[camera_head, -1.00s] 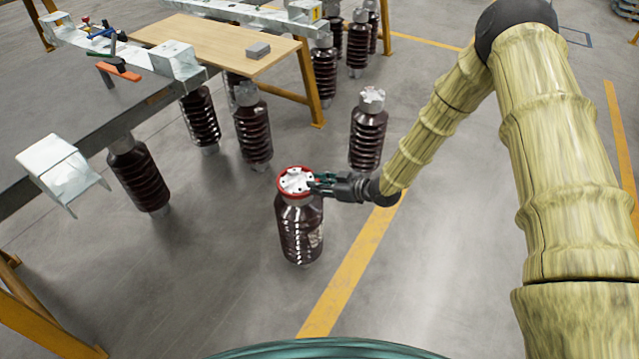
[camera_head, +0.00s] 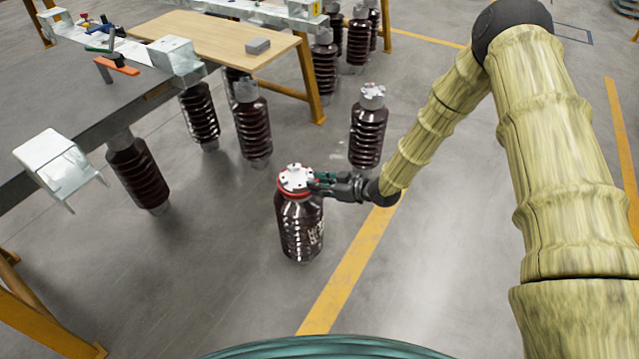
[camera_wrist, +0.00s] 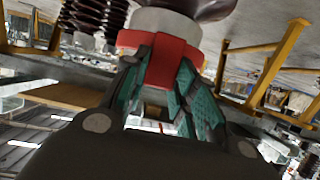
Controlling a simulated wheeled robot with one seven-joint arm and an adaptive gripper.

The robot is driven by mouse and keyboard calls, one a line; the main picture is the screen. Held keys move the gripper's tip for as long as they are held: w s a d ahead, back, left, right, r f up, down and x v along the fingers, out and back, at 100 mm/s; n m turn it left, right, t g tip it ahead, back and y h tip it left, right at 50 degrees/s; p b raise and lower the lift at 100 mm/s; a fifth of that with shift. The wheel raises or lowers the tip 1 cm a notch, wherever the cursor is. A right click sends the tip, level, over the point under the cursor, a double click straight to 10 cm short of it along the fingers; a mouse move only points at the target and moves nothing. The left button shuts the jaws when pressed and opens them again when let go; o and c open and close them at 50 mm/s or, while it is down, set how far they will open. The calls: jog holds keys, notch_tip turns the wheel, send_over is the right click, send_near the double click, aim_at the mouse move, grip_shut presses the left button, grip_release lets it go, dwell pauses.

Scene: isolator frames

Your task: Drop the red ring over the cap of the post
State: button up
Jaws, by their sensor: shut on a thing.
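The dark brown ribbed post (camera_head: 300,230) stands upright on the floor with a pale metal cap (camera_head: 296,174) on top. The red ring (camera_head: 286,190) is around the cap, below its top face, which shows above it. My gripper (camera_head: 317,183) comes in from the right and is shut on the ring's right side. In the wrist view, the teal fingers hold the red ring (camera_wrist: 166,62) between them, close against the pale cap (camera_wrist: 165,22). The far side of the ring is hidden there, and I cannot tell whether it rests on anything.
Another ribbed post (camera_head: 367,135) stands behind and right of this one. More posts stand by a wooden-topped table (camera_head: 220,40) and a steel beam (camera_head: 100,130) with clamps at the left. The floor around the near post is clear, with a yellow line (camera_head: 350,262) on it.

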jog(key=shift+f+b, duration=0.35)
jog(key=shift+f, duration=0.3)
jog(key=o, duration=1.1)
jog(key=v, duration=1.2)
jog(key=shift+f, duration=0.15)
